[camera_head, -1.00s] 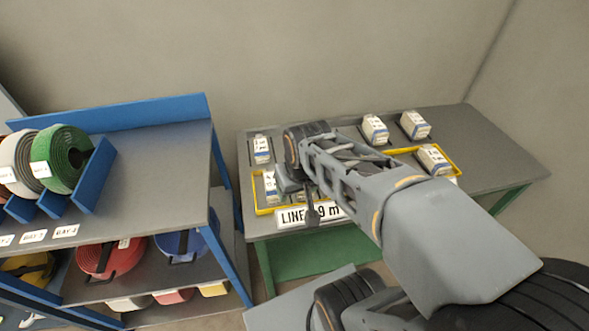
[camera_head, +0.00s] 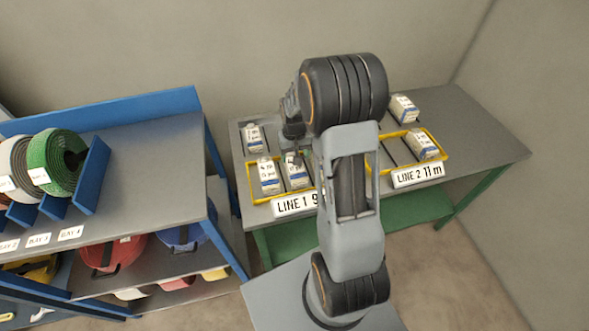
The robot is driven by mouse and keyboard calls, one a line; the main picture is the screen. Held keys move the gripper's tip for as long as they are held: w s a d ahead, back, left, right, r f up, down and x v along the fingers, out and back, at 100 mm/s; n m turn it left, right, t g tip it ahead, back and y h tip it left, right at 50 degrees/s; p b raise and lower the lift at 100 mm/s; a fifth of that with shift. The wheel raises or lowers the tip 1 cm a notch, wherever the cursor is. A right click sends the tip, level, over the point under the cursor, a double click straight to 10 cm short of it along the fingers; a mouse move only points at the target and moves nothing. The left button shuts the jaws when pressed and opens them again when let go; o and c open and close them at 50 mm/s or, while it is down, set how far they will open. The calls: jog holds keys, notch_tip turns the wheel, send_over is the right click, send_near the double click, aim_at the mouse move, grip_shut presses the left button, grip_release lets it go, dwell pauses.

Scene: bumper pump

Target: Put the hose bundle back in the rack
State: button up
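Coiled hose bundles stand in the rack (camera_head: 155,155) at left: a green coil (camera_head: 62,160) in the right-most visible slot, a white coil (camera_head: 22,165) beside it, and part of a red one at the picture edge. Bay labels run along the rack's front edge. My gripper (camera_head: 294,152) points down over the table at the back of the left yellow tray, near a white carton (camera_head: 297,173). Its fingertips are small and partly hidden, and no hose shows in it.
The grey table (camera_head: 475,140) holds a left yellow tray (camera_head: 252,190) marked LINE 1 and a right yellow tray (camera_head: 438,148) marked LINE 2 11 m. My arm hides the table's middle. A gap separates rack and table.

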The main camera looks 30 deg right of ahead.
aim_at(295, 169)
jog(key=shift+s+f+p, duration=0.1)
jog(key=shift+f+p, duration=0.55)
jog(key=shift+f, duration=3.45)
jog(key=c, duration=0.9)
jog(key=shift+r, duration=0.1)
